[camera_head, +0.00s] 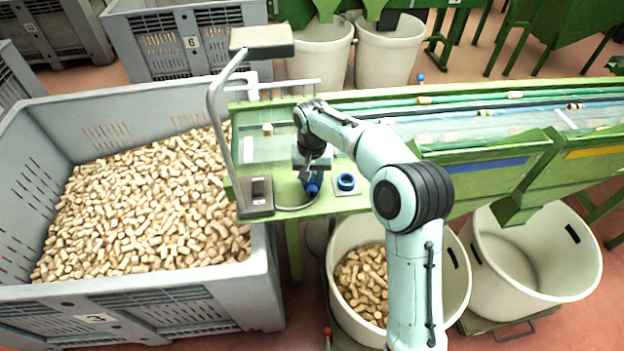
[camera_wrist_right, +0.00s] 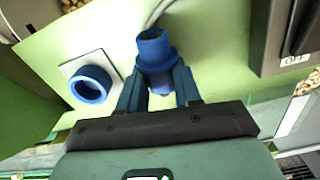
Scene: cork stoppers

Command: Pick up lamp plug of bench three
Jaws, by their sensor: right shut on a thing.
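The blue lamp plug (camera_head: 313,189) is in my right gripper (camera_head: 311,178), low over the left end of the green bench (camera_head: 325,205). In the right wrist view the plug (camera_wrist_right: 155,46) sits between the two fingers of the gripper (camera_wrist_right: 158,85), which are shut on it. Its open round end points away from the palm. A pale cable runs from the plug toward the lamp base. A blue round socket (camera_head: 346,182) on a white plate is just right of the plug, apart from it; it also shows in the wrist view (camera_wrist_right: 91,84). My left gripper is not in view.
The lamp (camera_head: 262,38) stands on a bent grey post at the bench's left end. Its dark switch box (camera_head: 259,192) is close left of the plug and reads OFF in the wrist view. A grey crate of corks (camera_head: 265,285) and white tubs (camera_head: 455,290) flank the bench.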

